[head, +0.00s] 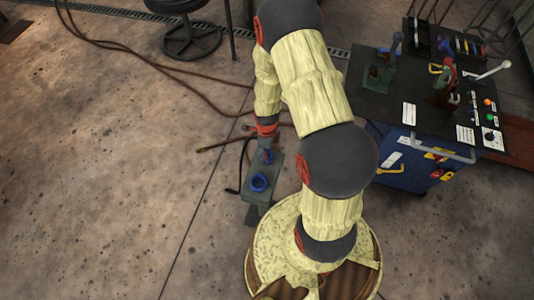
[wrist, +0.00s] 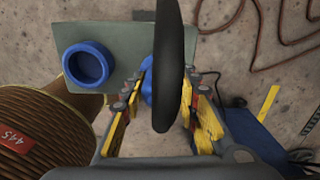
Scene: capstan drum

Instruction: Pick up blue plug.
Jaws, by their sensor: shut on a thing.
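The blue plug (wrist: 147,82) shows between my gripper's yellow-lined fingers in the wrist view, partly hidden by a thick dark curved bar. In the head view a bit of the blue plug (head: 267,157) shows just below my gripper (head: 266,143). My gripper (wrist: 163,82) is shut on the plug and points down at a grey-green box (head: 262,208). The plug is at the box's far end; I cannot tell whether it is still seated or clear of the surface. A round blue socket ring (wrist: 87,64) is on the box beside it, apart from my fingers.
A stool (head: 190,40) and brown hoses (head: 150,65) lie behind. The floor at left is clear.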

